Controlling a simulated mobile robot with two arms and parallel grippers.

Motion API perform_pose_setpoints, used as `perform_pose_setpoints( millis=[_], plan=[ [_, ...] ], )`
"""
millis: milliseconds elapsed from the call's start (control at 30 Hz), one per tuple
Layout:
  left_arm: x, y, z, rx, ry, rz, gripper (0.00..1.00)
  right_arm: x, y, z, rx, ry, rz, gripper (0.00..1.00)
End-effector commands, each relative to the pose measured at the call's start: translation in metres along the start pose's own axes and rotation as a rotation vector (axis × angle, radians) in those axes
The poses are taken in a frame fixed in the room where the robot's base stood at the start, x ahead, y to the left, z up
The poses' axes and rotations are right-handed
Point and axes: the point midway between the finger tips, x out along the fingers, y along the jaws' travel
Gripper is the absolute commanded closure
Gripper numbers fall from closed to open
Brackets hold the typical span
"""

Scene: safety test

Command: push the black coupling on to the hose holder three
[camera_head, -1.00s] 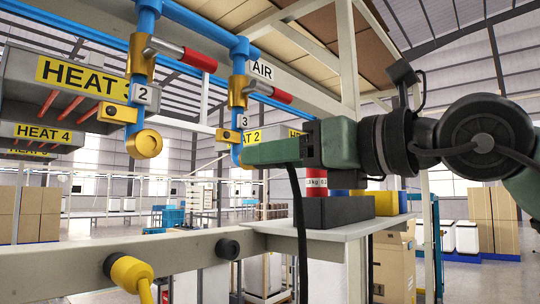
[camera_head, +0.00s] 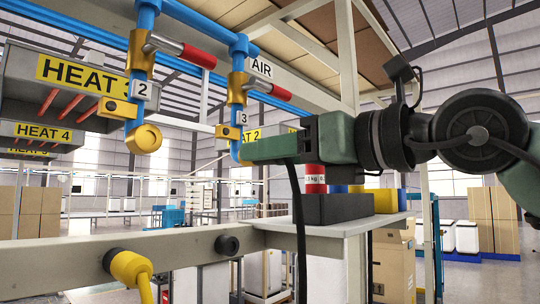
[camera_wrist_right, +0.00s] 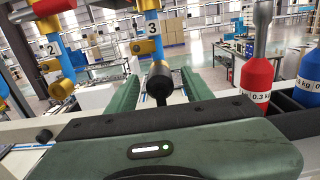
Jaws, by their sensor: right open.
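My right gripper (camera_head: 246,152) comes in from the right in the head view, its fingertips at the foot of the blue pipe marked 3 (camera_head: 239,98). In the right wrist view its green fingers (camera_wrist_right: 160,76) are open, one on each side of the black coupling (camera_wrist_right: 159,86). The coupling lies in line with the lower end of pipe 3. I cannot tell whether it sits on the holder there, since the gripper hides that end in the head view. A black hose (camera_head: 301,240) hangs down below the gripper. My left gripper is not in view.
Pipe 2 with its brass end (camera_head: 144,139) stands to the left. A grey beam (camera_head: 180,243) below carries a black stud (camera_head: 228,244) and a yellow coupling (camera_head: 130,266). Red (camera_wrist_right: 258,80) and blue (camera_wrist_right: 309,75) weights stand close to the right of the gripper.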

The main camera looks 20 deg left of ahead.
Motion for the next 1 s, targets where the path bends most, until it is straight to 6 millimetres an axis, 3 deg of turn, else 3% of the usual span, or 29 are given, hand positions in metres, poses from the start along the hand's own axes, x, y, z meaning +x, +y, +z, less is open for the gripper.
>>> perform_pose_setpoints(
  millis=[900,933,1000],
  plan=[
    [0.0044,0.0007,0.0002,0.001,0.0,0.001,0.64,-0.0002,-0.0002,0.0007,0.0,0.0,0.0,0.49],
    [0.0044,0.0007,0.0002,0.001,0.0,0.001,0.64,-0.0002,-0.0002,0.0007,0.0,0.0,0.0,0.52],
    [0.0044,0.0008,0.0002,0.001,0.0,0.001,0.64,-0.0002,-0.0002,0.0007,0.0,0.0,0.0,0.71]
  ],
)
